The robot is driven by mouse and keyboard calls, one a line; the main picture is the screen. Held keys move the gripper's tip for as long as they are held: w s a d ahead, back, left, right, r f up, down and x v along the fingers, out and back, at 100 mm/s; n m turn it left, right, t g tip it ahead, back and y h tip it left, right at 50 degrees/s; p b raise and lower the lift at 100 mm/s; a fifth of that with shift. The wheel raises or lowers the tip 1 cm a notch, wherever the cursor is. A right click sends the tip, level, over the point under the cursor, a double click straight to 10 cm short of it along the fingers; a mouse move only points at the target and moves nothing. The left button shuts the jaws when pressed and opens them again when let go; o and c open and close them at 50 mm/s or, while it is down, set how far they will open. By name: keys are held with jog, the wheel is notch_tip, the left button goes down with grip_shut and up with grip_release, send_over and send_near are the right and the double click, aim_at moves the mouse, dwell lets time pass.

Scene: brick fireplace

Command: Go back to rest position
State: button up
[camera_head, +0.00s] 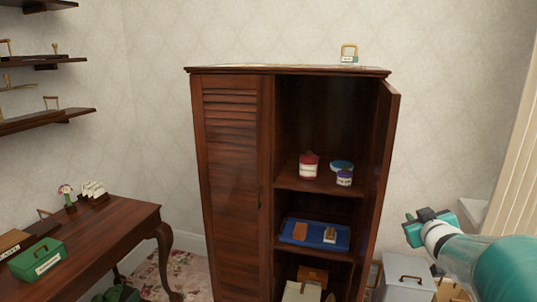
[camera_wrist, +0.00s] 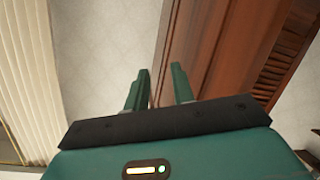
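My gripper (camera_wrist: 160,85) shows in the wrist view with its two green fingers apart and nothing between them. Beyond the fingers are the pale wall and the brown side of the wardrobe. In the head view my teal arm reaches in from the lower right, and my gripper (camera_head: 422,228) is to the right of the wardrobe (camera_head: 230,150), apart from its open right door (camera_head: 388,130) in the picture. No object is held.
The wardrobe shelves hold pots (camera_head: 309,165) and a blue tray (camera_head: 300,235). A grey box (camera_head: 405,280) stands on the floor below my gripper. A desk (camera_head: 110,225) with a green box (camera_head: 38,258) is at left. Wall shelves (camera_head: 45,120) hang above it.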

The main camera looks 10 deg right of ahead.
jog(key=s+a+f+g+y, duration=0.2)
jog(key=s+a+g, duration=0.2)
jog(key=s+a, duration=0.7)
jog(key=s+a+f+g+y, duration=0.3)
jog(key=s+a, duration=0.9)
jog(key=a, duration=0.7)
jog(key=shift+a+f+m+g, duration=0.3)
jog(key=shift+m+g, duration=0.1)
jog(key=shift+g, duration=0.4)
